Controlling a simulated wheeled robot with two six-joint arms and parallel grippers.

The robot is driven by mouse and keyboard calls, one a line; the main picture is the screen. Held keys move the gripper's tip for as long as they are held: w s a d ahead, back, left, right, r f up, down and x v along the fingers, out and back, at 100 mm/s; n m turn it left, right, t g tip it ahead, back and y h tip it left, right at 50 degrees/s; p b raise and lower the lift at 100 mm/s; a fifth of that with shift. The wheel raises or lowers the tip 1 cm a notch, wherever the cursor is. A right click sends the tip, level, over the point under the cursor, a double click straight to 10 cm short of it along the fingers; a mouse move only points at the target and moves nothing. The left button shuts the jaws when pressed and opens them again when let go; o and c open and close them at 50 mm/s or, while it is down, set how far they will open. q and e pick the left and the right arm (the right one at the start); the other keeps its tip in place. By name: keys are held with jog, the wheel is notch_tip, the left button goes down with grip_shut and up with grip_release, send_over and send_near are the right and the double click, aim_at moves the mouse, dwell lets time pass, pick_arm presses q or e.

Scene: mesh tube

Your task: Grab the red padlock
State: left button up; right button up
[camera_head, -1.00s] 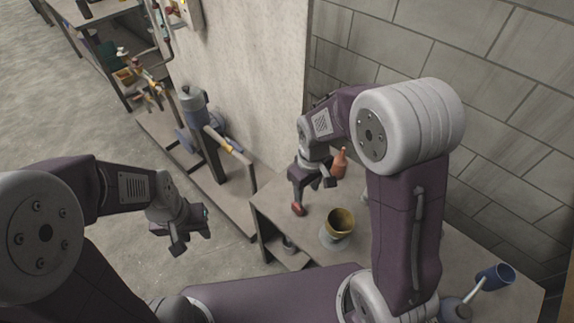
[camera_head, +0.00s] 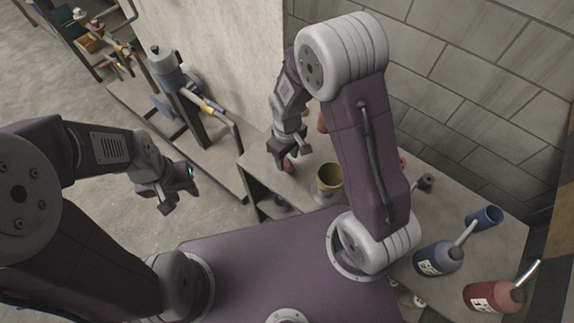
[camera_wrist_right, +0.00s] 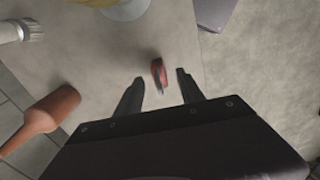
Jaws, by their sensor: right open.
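The red padlock (camera_head: 289,166) lies on the bench top near its left end. In the right wrist view the padlock (camera_wrist_right: 158,72) lies just ahead of my right gripper, in line with the gap between the fingers. My right gripper (camera_wrist_right: 160,77) is open and empty, its two dark fingers on either side of that line. In the head view my right gripper (camera_head: 284,158) is close over the padlock and partly hides it. My left gripper (camera_head: 181,203) hangs empty over the floor at left, its fingers apart.
A yellow-lined cup (camera_head: 328,178) stands right of the padlock. An orange-brown bottle (camera_wrist_right: 52,112) and a brush (camera_wrist_right: 22,33) lie within the wrist view.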

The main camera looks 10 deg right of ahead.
jog(key=shift+f, duration=0.75)
jog(key=shift+w+f, duration=0.2)
jog(key=shift+w, duration=0.05)
jog(key=shift+s, duration=0.15)
jog(key=c, duration=0.4)
grip_shut()
notch_tip(320, 180, up, 9)
jog(key=shift+r+p, duration=0.1)
jog(key=shift+p, duration=0.8)
jog(key=shift+r, duration=0.5)
